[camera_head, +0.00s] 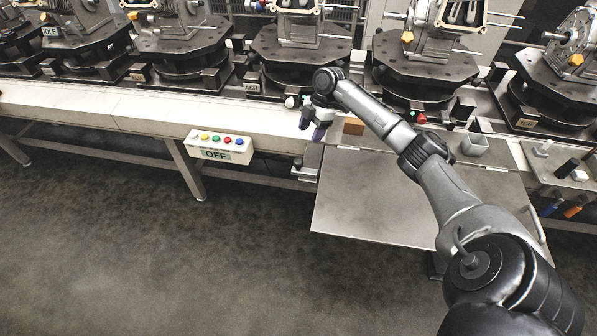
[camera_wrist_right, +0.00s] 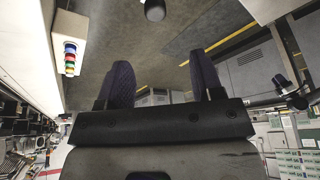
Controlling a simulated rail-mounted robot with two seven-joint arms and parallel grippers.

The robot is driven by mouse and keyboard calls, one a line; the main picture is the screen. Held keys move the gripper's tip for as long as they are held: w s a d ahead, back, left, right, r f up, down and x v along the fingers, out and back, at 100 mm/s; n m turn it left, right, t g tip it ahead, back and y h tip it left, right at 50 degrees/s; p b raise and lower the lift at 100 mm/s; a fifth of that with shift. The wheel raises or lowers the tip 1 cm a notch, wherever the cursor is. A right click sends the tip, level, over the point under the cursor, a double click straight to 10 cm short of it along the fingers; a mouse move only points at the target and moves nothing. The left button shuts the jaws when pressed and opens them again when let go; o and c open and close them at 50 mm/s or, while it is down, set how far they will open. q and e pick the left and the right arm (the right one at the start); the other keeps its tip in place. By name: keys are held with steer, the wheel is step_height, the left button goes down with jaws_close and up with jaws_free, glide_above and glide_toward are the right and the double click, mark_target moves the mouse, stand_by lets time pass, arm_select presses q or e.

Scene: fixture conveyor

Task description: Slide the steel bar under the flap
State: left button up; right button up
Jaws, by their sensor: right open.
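A flat grey panel (camera_head: 375,205), which looks like the flap, sticks out from the front of the conveyor in the head view. My right gripper (camera_head: 312,130) is near the panel's back left corner, at the conveyor's front edge. In the right wrist view its two dark purple fingers (camera_wrist_right: 161,78) stand wide apart with nothing between them. I cannot make out the steel bar for certain. A small metal bracket-like piece (camera_head: 304,173) shows just left of the panel. My left gripper is out of view.
A white button box (camera_head: 221,147) marked OFF hangs on the conveyor front (camera_head: 110,108); it also shows in the wrist view (camera_wrist_right: 69,58). A brown block (camera_head: 353,127) and a grey cup (camera_head: 474,144) stand behind the panel. Machine fixtures line the back. The floor is clear.

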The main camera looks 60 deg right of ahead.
mark_target(299, 160)
steer(key=b+x, duration=0.2)
steer(key=x, duration=0.3)
steer(key=b+x, duration=0.2)
steer(key=x, duration=0.4)
steer(key=shift+w+d+f, duration=0.1)
steer(key=shift+w+d, duration=0.1)
steer(key=shift+d, duration=0.05)
steer(key=shift+b+x, duration=0.35)
steer(key=shift+x, duration=0.75)
steer(key=c, duration=0.6)
jaws_close()
